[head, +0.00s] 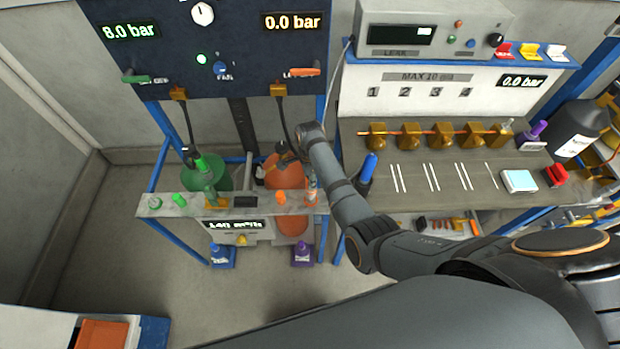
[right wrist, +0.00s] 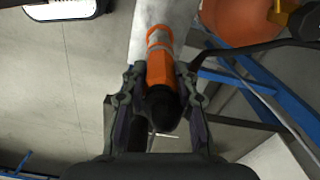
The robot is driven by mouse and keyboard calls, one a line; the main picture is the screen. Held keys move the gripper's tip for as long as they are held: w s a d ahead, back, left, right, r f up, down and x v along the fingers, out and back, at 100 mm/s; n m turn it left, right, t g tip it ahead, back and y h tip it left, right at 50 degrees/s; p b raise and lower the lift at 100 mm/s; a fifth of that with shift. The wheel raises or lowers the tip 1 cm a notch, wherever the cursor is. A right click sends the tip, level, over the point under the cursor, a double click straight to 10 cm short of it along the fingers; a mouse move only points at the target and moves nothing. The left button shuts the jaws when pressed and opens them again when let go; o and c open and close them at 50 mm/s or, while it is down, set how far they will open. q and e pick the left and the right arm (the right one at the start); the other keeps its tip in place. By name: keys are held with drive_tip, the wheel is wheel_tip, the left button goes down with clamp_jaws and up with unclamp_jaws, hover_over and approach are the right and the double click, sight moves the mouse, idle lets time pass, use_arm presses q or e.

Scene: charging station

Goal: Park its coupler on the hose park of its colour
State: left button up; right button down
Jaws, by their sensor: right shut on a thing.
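The orange coupler (right wrist: 160,62) with a pale grey band is between the two fingers of my right gripper (right wrist: 160,100), which is shut on its dark end. In the head view the orange coupler (head: 311,190) is at the right end of the grey rail (head: 232,210). I cannot tell whether it touches the rail. My right gripper (head: 309,172) is partly hidden by my wrist there. My left gripper is not in view.
A green tank (head: 213,174) and an orange tank (head: 284,171) stand behind the rail. Hoses hang from the dark panel (head: 200,50) above. A blue-handled tool (head: 368,168) stands right of my forearm. The bench (head: 400,190) on the right holds brass fittings and white strips.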

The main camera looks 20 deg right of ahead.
drive_tip(key=shift+f+b, duration=1.2)
drive_tip(key=shift+f, duration=0.6)
drive_tip(key=c, duration=0.9)
unclamp_jaws()
drive_tip(key=shift+c, duration=0.2)
drive_tip(key=shift+r, duration=0.1)
wheel_tip(320, 180, up, 12)
